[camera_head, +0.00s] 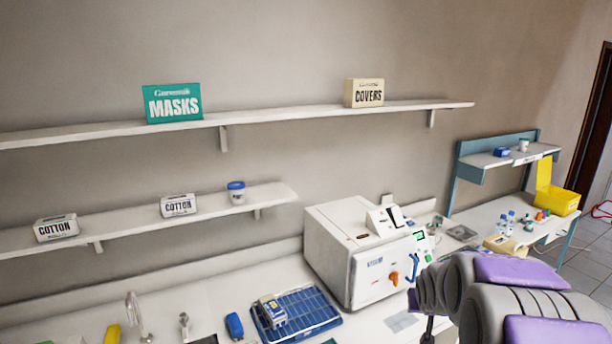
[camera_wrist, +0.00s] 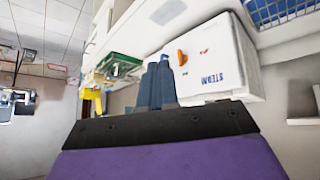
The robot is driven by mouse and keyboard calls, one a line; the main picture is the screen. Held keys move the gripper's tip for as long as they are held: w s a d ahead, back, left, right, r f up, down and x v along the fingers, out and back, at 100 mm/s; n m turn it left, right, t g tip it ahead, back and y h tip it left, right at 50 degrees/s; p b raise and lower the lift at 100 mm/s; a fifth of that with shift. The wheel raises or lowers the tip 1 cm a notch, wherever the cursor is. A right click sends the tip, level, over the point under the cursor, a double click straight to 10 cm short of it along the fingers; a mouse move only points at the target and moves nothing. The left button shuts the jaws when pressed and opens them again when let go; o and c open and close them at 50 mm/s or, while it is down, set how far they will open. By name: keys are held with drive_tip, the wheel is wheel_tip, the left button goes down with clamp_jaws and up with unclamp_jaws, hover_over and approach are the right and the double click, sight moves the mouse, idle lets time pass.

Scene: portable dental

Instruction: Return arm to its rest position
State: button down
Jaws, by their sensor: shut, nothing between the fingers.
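My gripper (camera_wrist: 157,84) shows in the wrist view as two blue-grey fingers side by side, shut with nothing between them. In that view its fingers stand in front of the white steriliser box (camera_wrist: 210,65) and overlap its left side. In the head view my grey and purple arm (camera_head: 500,295) fills the lower right corner, in front of the counter. The fingertips cannot be made out there.
The white steriliser (camera_head: 365,255) stands on the counter left of my arm. A blue wire tray (camera_head: 325,318) holds a small box (camera_head: 271,312). Two wall shelves carry a masks box (camera_head: 172,103), a covers box (camera_head: 364,93) and cotton boxes. A yellow bin (camera_head: 558,200) stands right.

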drive_tip(key=s+a+g, duration=0.3)
drive_tip(key=s+a, duration=0.2)
drive_tip(key=s, duration=0.9)
drive_tip(key=s+a+n+g+y, duration=0.1)
drive_tip(key=s+a+g, duration=0.2)
drive_tip(key=s, duration=1.1)
drive_tip(key=s+a+r+n+g+y+b, duration=0.1)
drive_tip(key=s+a+g, duration=0.2)
drive_tip(key=s+a, duration=0.4)
drive_tip(key=s, duration=0.7)
drive_tip(key=shift+s+a, duration=0.15)
drive_tip(key=shift+s, duration=0.25)
